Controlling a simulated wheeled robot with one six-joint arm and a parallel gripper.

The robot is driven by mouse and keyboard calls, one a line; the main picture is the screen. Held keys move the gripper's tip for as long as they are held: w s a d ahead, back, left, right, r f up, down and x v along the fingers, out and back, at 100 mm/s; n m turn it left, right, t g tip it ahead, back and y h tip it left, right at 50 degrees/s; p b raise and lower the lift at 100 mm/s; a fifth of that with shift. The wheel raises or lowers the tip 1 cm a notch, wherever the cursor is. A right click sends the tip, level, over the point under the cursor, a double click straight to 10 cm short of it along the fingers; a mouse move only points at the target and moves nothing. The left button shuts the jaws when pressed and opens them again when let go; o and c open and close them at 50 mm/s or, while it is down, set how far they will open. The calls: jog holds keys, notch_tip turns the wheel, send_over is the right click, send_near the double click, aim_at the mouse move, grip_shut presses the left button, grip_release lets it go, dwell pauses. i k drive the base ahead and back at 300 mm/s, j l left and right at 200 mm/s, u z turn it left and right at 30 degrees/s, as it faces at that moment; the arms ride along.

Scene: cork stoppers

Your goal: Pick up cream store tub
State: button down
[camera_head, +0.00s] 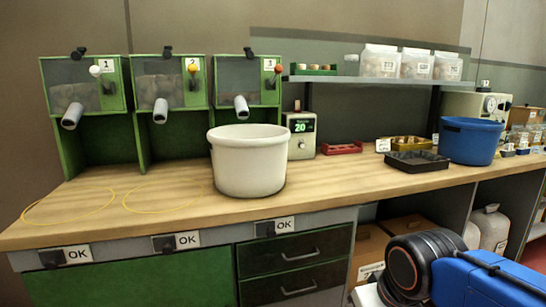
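The cream store tub (249,170) stands upright on the wooden bench top, in front of the green dispenser numbered 3. It looks like a wide round bucket with a rim; its inside is mostly hidden from this angle. A blue and black part of my arm shows at the bottom right, in front of the bench and apart from the tub. My gripper's fingers are not in view.
The bench (150,203) is clear left of the tub, with yellow rings marked on it. A counter reading 20 (301,135) stands behind right. Further right are a red tray (342,148), a black tray (416,163) and a blue tub (470,142). A shelf (365,80) hangs above.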

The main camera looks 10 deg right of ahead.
aim_at(249, 162)
jog(key=i+l+z, duration=0.1)
jog(key=z, duration=0.25)
jog(key=i+l+z, duration=0.1)
jog(key=z, duration=0.3)
jog(key=i+l+z, duration=0.1)
jog(key=z, duration=0.25)
jog(key=i+l+z, duration=0.1)
jog(key=i+z, duration=0.15)
jog(key=i, duration=0.4)
jog(key=i+u, duration=0.15)
jog(key=u, duration=0.3)
jog(key=i+l+u, duration=0.15)
jog(key=u, duration=0.7)
jog(key=i+l+u, duration=0.1)
jog(key=u, duration=0.25)
jog(key=l+u, duration=0.15)
jog(key=u, duration=0.25)
jog(key=i+l+u, duration=0.1)
jog(key=u, duration=0.3)
jog(key=j, duration=0.15)
jog(key=z, duration=0.05)
